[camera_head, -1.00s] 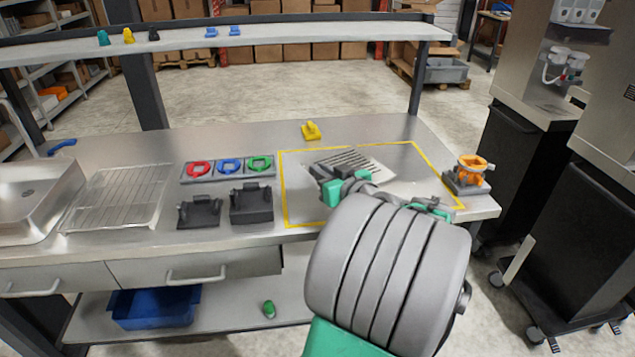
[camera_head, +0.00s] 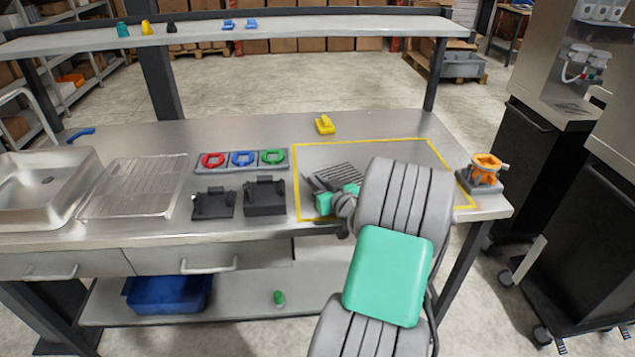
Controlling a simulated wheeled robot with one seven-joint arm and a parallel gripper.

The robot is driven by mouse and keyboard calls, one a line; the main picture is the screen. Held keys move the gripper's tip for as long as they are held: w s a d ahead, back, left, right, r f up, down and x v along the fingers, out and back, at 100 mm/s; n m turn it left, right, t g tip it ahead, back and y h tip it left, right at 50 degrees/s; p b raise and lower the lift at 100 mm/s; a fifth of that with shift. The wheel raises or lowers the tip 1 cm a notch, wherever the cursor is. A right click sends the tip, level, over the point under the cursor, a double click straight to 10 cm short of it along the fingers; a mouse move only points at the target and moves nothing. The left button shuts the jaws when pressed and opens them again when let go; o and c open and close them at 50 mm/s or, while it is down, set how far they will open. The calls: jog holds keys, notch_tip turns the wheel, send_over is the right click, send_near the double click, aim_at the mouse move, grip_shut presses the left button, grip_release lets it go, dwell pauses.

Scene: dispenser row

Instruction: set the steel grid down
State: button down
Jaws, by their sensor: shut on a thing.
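The steel grid (camera_head: 342,175) is a small slotted metal plate within the yellow-outlined area (camera_head: 296,165) on the right part of the steel counter. My gripper (camera_head: 312,186) is at the grid's left end, shut on it. My arm hides the right part of the grid and much of the outlined area. I cannot tell whether the grid touches the counter or hangs just above it.
A yellow object (camera_head: 325,125) stands behind the outline, and an orange device on a grey base (camera_head: 484,172) at its right. Left are dark holders (camera_head: 264,197), a tray of coloured rings (camera_head: 242,160), a wire drainer (camera_head: 135,187) and a sink (camera_head: 45,185). A shelf (camera_head: 230,35) spans above.

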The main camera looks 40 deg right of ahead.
jog(key=c, duration=1.5)
grip_release()
jog(key=shift+f, duration=0.1)
jog(key=shift+s+r+p, duration=0.15)
jog(key=shift+r+p, duration=0.1)
jog(key=shift+p, duration=0.05)
jog(key=b+v, duration=0.2)
jog(key=v, duration=0.9)
jog(key=shift+s+a, duration=0.15)
jog(key=shift+s, duration=0.2)
